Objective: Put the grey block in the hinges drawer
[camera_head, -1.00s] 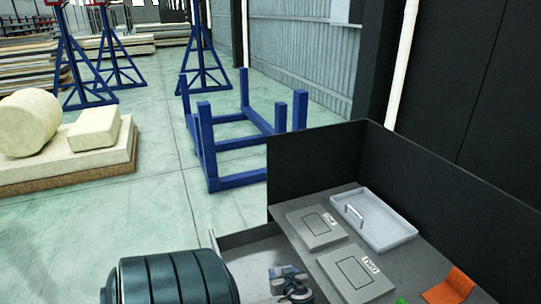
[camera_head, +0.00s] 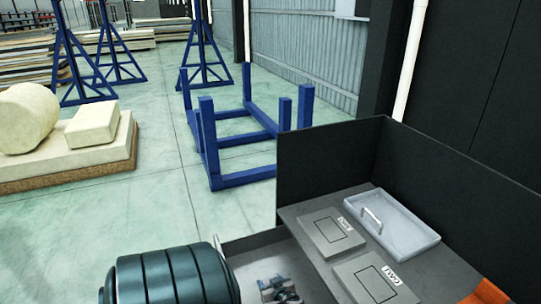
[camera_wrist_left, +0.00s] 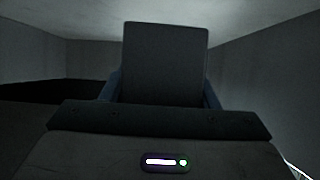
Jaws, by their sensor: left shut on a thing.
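In the left wrist view, the grey block (camera_wrist_left: 165,62) stands upright between the blue fingers of my left gripper (camera_wrist_left: 163,92), which is shut on it. Grey walls surround it on several sides. In the head view, my left gripper (camera_head: 279,290) is at the bottom edge, over or inside an open, light grey drawer-like compartment (camera_head: 250,266). I cannot tell how deep it is. The block is not clear in the head view. No label naming hinges is readable on the compartment. My right gripper is out of view.
Beside the compartment is a dark worktop with two flat labelled grey boxes (camera_head: 328,233) (camera_head: 375,280) and a pale tray with a handle (camera_head: 395,228). A dark upright panel (camera_head: 325,165) stands behind. An orange thing (camera_head: 488,292) is at lower right.

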